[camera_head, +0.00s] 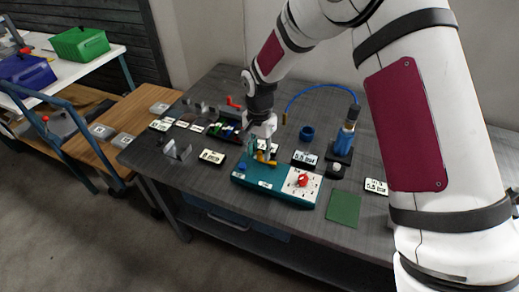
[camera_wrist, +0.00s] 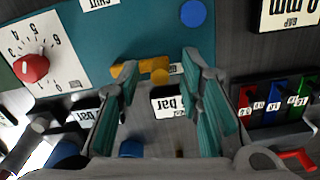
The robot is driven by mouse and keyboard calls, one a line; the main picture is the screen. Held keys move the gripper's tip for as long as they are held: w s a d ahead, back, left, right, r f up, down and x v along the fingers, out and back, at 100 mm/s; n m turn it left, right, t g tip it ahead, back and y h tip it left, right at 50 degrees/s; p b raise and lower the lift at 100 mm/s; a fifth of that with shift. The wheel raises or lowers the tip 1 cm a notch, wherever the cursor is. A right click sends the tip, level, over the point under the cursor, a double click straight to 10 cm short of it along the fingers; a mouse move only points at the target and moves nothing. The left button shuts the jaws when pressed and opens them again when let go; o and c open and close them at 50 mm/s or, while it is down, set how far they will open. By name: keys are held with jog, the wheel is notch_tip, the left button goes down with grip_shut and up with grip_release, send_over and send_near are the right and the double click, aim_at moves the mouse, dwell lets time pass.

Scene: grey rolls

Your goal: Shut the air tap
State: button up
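The air tap is a yellow lever (camera_wrist: 152,66) with a round yellow hub, on a teal box (camera_head: 258,182). In the head view the yellow tap (camera_head: 262,159) shows at the box's back edge, partly behind my fingers. My gripper (camera_head: 261,148) points down over it. In the wrist view my gripper (camera_wrist: 160,68) has its two teal fingers wide apart, one on each side of the hub, with nothing held. The left finger overlaps the lever's left end; I cannot tell whether it touches. A label reading "SHUT" (camera_wrist: 98,3) is on the box.
The box also carries a red knob (camera_head: 303,180) on a white dial and a blue button (camera_head: 242,166). A blue bottle-like unit (camera_head: 347,133) with a blue hose stands to the right. Several label plates and a green pad (camera_head: 343,209) lie around.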

grip_shut()
dwell(0.3)
jog(key=n, duration=0.1)
jog(key=s+n, duration=0.1)
jog(key=n, duration=0.1)
jog(key=shift+s+a, duration=0.15)
jog(key=shift+s, duration=0.05)
jog(key=n, duration=0.1)
jog(key=s+n, duration=0.1)
jog(key=n, duration=0.1)
jog(key=s+n, duration=0.1)
jog(key=n, duration=0.1)
jog(key=shift+b, duration=0.35)
jog(key=n, duration=0.1)
jog(key=s+d+n, duration=0.1)
jog(key=n, duration=0.3)
jog(key=shift+s+d, duration=0.3)
jog(key=shift+s, duration=0.1)
jog(key=shift+s+d+n, duration=0.15)
jog(key=shift+d+n, duration=0.1)
jog(key=shift+n, duration=0.55)
jog(key=shift+s+d+n, duration=0.2)
jog(key=shift+d+n, duration=0.1)
jog(key=shift+n, duration=0.5)
jog(key=shift+s+d+n, duration=0.15)
jog(key=shift+d+n, duration=0.1)
jog(key=shift+n, duration=0.55)
